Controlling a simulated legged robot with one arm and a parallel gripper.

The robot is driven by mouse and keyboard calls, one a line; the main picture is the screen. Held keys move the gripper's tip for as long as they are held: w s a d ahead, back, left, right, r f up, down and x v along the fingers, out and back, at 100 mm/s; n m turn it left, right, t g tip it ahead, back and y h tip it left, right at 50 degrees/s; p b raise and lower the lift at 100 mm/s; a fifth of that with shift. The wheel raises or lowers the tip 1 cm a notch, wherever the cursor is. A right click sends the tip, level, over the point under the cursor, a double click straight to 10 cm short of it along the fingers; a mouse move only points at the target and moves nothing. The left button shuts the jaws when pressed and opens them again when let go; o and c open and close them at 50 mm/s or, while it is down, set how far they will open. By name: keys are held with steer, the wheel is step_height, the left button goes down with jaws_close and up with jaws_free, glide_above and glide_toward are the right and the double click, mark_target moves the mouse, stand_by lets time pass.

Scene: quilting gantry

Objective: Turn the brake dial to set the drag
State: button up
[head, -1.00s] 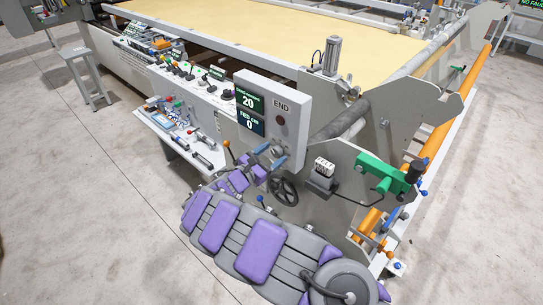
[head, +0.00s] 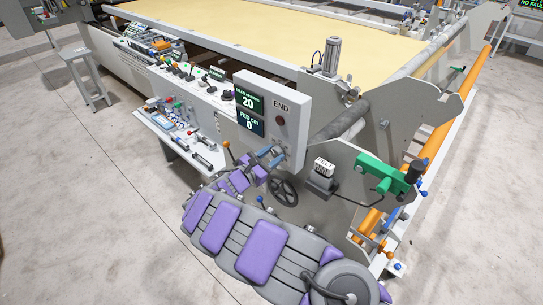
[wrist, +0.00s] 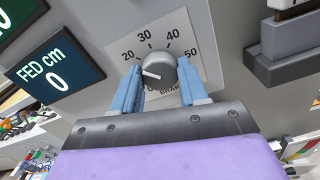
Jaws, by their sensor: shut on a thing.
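In the head view my gripper (head: 271,157) is at the lower part of the control box (head: 290,100), and the dial is mostly hidden.
An upper screen (head: 248,99) reads 20; the screen below (head: 250,124) reads FED cm 0. A red button (head: 279,120) sits right of them. A black handwheel (head: 283,191) is just below my gripper. A side shelf (head: 185,138) with tools stands left.

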steer(key=m+b, duration=0.2)
steer(key=shift+f+b, duration=0.1)
steer(key=shift+b, duration=0.25)
steer(key=shift+m+b, duration=0.35)
steer(key=shift+m, duration=0.35)
steer(key=o, duration=1.1)
steer(key=shift+c, duration=0.2)
steer(key=p+v, duration=0.2)
steer(key=v, duration=1.5)
steer(key=shift+a+p, duration=0.25)
steer(key=shift+p, duration=0.1)
steer(key=shift+s, duration=0.1)
